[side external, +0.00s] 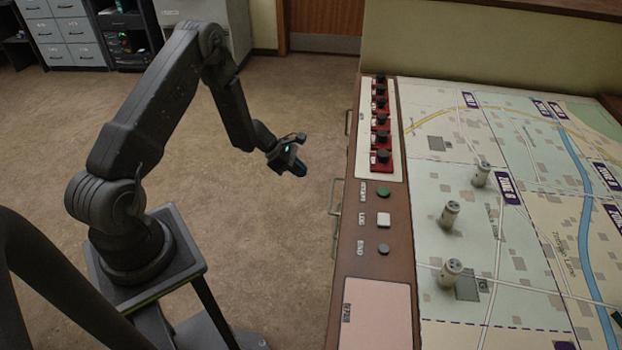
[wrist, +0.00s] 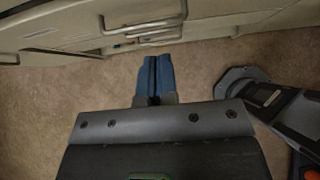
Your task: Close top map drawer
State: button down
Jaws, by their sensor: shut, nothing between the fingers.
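My gripper (side external: 300,168) hangs in the air left of the console front in the side external view, with its dark blue fingertips shut and empty. The blue fingers (wrist: 155,76) show pressed together in the wrist view, pointing toward the drawer fronts and apart from them by the look of it. The map drawers are pale fronts with metal handles along the top of the wrist view. The biggest, nearest-looking handle (wrist: 143,27) seems to be on the top drawer. In the side external view only handles (side external: 335,197) stick out past the console edge; how far any drawer is out is unclear.
Open floor (side external: 270,235) lies between my base and the console. Grey cabinets (side external: 62,38) stand at the back left.

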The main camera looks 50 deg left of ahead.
jog(key=w+a+n, duration=0.3)
jog(key=a+n, duration=0.1)
jog(key=n, duration=1.4)
jog(key=x, duration=0.4)
jog(key=r+x, duration=0.1)
jog(key=x, duration=0.3)
jog(key=w+x, duration=0.1)
jog(key=x, duration=0.3)
jog(key=shift+w+d+r, duration=0.1)
jog(key=shift+d+r, duration=0.05)
jog(key=shift+d, duration=0.25)
jog(key=shift+w+d, duration=0.5)
jog(key=shift+w, duration=0.05)
jog(key=shift+w+d, duration=1.1)
jog(key=shift+d, duration=0.05)
